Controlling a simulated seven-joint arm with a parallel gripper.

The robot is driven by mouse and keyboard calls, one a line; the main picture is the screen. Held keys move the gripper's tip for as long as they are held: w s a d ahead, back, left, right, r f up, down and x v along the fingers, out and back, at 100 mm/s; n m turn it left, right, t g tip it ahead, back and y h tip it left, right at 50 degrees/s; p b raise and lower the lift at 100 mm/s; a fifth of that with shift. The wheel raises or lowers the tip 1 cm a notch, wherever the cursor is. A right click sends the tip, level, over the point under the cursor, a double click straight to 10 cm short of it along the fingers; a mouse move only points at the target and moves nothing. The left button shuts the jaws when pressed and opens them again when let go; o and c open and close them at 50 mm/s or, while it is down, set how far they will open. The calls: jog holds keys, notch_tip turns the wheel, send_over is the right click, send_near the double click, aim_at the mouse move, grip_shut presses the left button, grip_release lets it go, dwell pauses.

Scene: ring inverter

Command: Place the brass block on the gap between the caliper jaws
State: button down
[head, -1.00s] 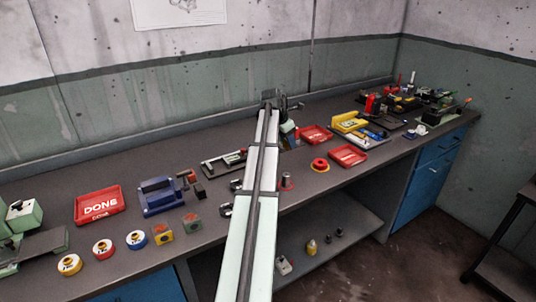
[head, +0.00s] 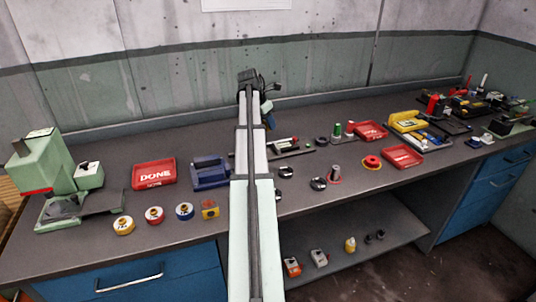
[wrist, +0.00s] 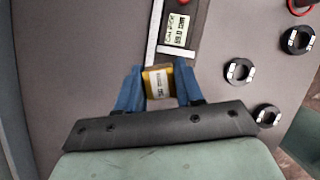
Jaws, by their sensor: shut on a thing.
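In the wrist view a yellow, brass-coloured block (wrist: 158,84) with a pale label sits between the blue fingers of my gripper (wrist: 159,70). The fingers are shut on it. The caliper (wrist: 182,28) lies just beyond the block, with a pale metal bar and a dark labelled part. The block's far edge appears close to the caliper's pale end; I cannot tell whether they touch, and the jaw gap is not clear. In the head view my gripper (head: 266,108) is over the back of the bench, and the caliper (head: 285,148) lies right of my arm. The held block is hidden there.
Black rings (wrist: 239,70) lie to the right in the wrist view. In the head view a blue fixture (head: 210,173) stands left of my arm, near a red DONE tray (head: 154,173). Other red trays (head: 403,156) lie to the right.

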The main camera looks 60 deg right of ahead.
aim_at(271, 152)
jog(key=shift+w+a+r+m, duration=0.15)
jog(key=shift+w+a+m, duration=0.1)
jog(key=shift+a+m, duration=0.05)
jog(key=shift+s+m+g, duration=0.3)
jog(key=shift+m, duration=0.1)
jog(key=shift+s+a+m+y, duration=0.35)
jog(key=shift+a+m, duration=0.1)
jog(key=shift+m, duration=0.55)
jog(key=shift+f+m, duration=0.25)
jog(key=shift+m, duration=0.05)
jog(key=shift+f, duration=4.8)
jog(key=shift+f, duration=0.15)
jog(key=c, duration=1)
grip_release()
